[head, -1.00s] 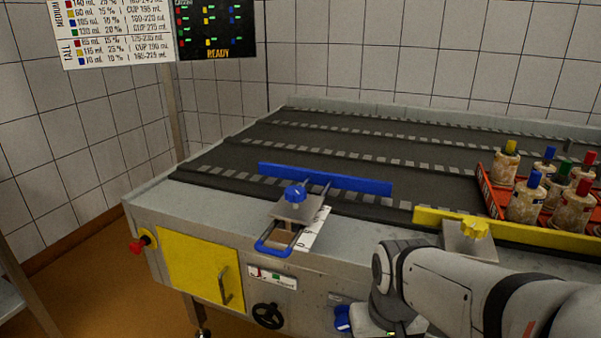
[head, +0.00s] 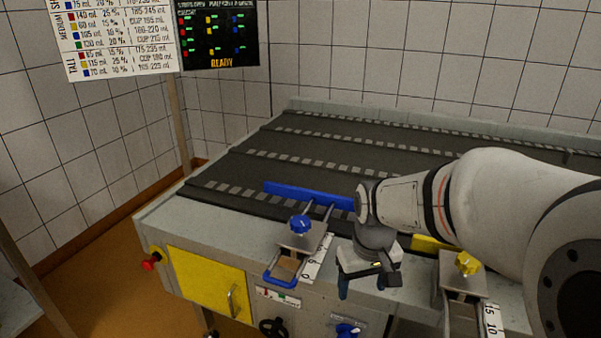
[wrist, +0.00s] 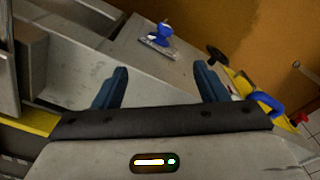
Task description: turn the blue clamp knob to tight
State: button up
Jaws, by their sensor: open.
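The blue clamp knob (head: 301,223) sits on top of a metal clamp block (head: 303,240) at the table's near edge, in the head view. The clamp's rods run back to a blue guide rail (head: 290,191), and a blue U-shaped handle (head: 280,280) sticks out in front. My gripper (head: 364,284) is right of the clamp and apart from the knob, fingers pointing down. In the wrist view its two fingers (wrist: 160,88) are spread with nothing between them. I cannot make out the clamp knob in the wrist view.
A second blue knob (head: 347,330) is on the front panel below; it also appears in the wrist view (wrist: 160,32). A yellow clamp knob (head: 467,263) stands to the right. A white scale (head: 317,258) lies beside the blue clamp. A yellow door (head: 205,285) and red button (head: 151,264) are left.

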jog(key=w+a+r+n+p, duration=0.3)
jog(key=w+a+r+p, duration=0.3)
jog(key=w+r+p, duration=0.45)
notch_tip(320, 180, up, 2)
jog(key=n+p, duration=0.2)
jog(key=p, duration=0.6)
send_over(300, 220)
jog(key=shift+s+d+r+g, duration=0.15)
jog(key=shift+r+g, duration=0.05)
jog(key=shift+g, duration=0.2)
jog(key=shift+f+n+p, duration=0.15)
jog(key=shift+n+p, duration=0.15)
jog(key=shift+f, duration=0.4)
notch_tip(300, 220, down, 7)
jog(key=shift+c, duration=0.3)
jog(key=c, duration=0.9)
